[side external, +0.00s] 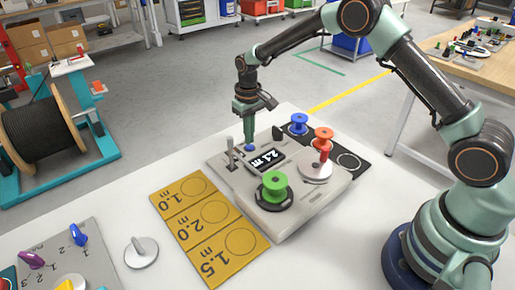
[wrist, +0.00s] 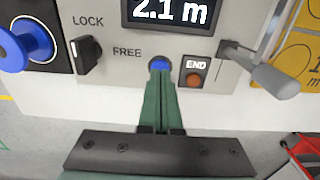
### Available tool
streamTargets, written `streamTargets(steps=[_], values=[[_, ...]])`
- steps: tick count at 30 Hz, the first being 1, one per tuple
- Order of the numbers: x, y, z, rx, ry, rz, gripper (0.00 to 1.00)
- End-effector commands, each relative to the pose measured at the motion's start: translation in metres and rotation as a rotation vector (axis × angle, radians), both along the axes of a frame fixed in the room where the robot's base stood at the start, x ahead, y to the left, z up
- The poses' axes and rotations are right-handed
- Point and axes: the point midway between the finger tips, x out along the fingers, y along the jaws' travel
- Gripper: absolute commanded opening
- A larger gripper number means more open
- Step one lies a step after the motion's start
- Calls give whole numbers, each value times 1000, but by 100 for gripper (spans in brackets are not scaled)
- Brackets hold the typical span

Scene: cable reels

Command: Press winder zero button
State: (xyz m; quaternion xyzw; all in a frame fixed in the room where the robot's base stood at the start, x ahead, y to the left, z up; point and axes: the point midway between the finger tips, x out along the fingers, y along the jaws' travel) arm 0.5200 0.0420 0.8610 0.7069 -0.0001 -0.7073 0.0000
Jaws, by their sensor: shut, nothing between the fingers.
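The winder (side external: 312,207) is a light grey box with a dark display (side external: 268,159) reading 2.1 m; the display also shows in the wrist view (wrist: 172,12). A blue round button (wrist: 160,63) sits on its panel below the display, between the word FREE and the END label. My gripper (side external: 248,141) points down over that button, with its green fingers together and nothing between them. In the wrist view the fingertips (wrist: 161,77) overlap the button's near edge. I cannot tell whether they touch it. No zero label shows on the button.
A black LOCK/FREE switch (wrist: 86,53), a red-brown END button (wrist: 194,79) and a lever (wrist: 272,77) flank the blue button. Green (side external: 274,187), red (side external: 323,134) and blue (side external: 299,124) spools stand on or beside the winder. A yellow length mat (side external: 182,205) lies left.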

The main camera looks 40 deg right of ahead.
Motion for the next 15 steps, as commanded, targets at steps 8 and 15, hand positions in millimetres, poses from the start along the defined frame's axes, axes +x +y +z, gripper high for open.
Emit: streamTargets(steps=[8,15], values=[[0,0,-8,0,0,0,0],[0,0,-12,0,-1,0,0]])
